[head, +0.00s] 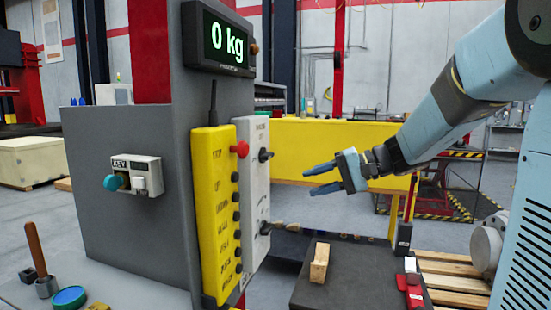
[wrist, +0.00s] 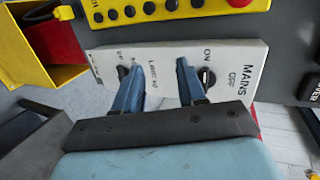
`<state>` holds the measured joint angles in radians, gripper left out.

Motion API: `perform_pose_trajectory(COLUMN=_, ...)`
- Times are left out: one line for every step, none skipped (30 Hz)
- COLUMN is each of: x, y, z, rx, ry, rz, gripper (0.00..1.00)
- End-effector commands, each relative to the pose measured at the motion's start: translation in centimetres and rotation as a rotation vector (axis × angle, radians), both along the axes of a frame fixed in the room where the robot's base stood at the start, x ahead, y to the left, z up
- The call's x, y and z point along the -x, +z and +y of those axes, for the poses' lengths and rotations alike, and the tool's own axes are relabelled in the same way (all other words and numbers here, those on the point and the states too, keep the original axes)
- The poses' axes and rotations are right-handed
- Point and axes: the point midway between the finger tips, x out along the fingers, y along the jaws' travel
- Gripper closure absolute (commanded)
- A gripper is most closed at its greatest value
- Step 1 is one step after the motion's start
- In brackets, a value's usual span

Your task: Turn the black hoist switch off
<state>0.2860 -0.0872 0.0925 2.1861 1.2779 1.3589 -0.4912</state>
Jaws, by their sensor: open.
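A white switch panel (head: 255,190) stands upright on the side of the grey cabinet. It carries an upper black switch (head: 265,155) and a lower black switch (head: 265,228). In the wrist view the panel (wrist: 165,65) lies sideways. The black switch at right (wrist: 208,77) is beside MAINS, ON and OFF lettering. The black switch at left (wrist: 123,71) is partly hidden by a finger, and its label is too covered to read as hoist. My gripper (head: 308,181) is open and empty, to the right of the panel and apart from it. Its blue fingers (wrist: 158,66) point at the panel between the switches.
A yellow pendant (head: 212,215) with a red button (head: 240,149) and several black buttons is beside the panel. A display (head: 217,38) reads 0 kg above. A key box (head: 136,176) is on the cabinet's left face. A wooden block (head: 319,263) stands on a dark surface below.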

Motion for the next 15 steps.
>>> perform_pose_trajectory(x=-1.9, y=0.4, z=-0.6, rx=-0.069, ry=-0.019, rz=-0.008, gripper=0.60)
perform_pose_trajectory(x=-2.8, y=0.8, z=-0.9, rx=-0.109, ry=-0.030, rz=-0.018, gripper=0.60)
perform_pose_trajectory(x=-4.0, y=1.2, z=-1.3, rx=-0.157, ry=-0.044, rz=-0.031, gripper=0.60)
perform_pose_trajectory(x=-4.7, y=1.5, z=-1.6, rx=-0.190, ry=-0.054, rz=-0.040, gripper=0.60)
perform_pose_trajectory(x=-5.4, y=1.7, z=-1.9, rx=-0.219, ry=-0.063, rz=-0.051, gripper=0.60)
perform_pose_trajectory(x=-6.3, y=2.0, z=-2.3, rx=-0.253, ry=-0.076, rz=-0.063, gripper=0.60)
perform_pose_trajectory(x=-6.8, y=2.2, z=-2.6, rx=-0.276, ry=-0.084, rz=-0.071, gripper=0.60)
perform_pose_trajectory(x=-7.3, y=2.4, z=-2.9, rx=-0.295, ry=-0.091, rz=-0.079, gripper=0.60)
perform_pose_trajectory(x=-7.8, y=2.6, z=-3.2, rx=-0.314, ry=-0.099, rz=-0.088, gripper=0.60)
perform_pose_trajectory(x=-8.1, y=2.7, z=-3.3, rx=-0.326, ry=-0.103, rz=-0.094, gripper=0.60)
perform_pose_trajectory(x=-8.3, y=2.8, z=-3.4, rx=-0.336, ry=-0.107, rz=-0.097, gripper=0.60)
perform_pose_trajectory(x=-8.5, y=2.9, z=-3.5, rx=-0.345, ry=-0.110, rz=-0.101, gripper=0.60)
perform_pose_trajectory(x=-8.6, y=2.9, z=-3.4, rx=-0.350, ry=-0.111, rz=-0.103, gripper=0.60)
perform_pose_trajectory(x=-8.7, y=2.9, z=-3.3, rx=-0.352, ry=-0.112, rz=-0.103, gripper=0.60)
perform_pose_trajectory(x=-8.9, y=2.9, z=-3.1, rx=-0.354, ry=-0.112, rz=-0.104, gripper=0.60)
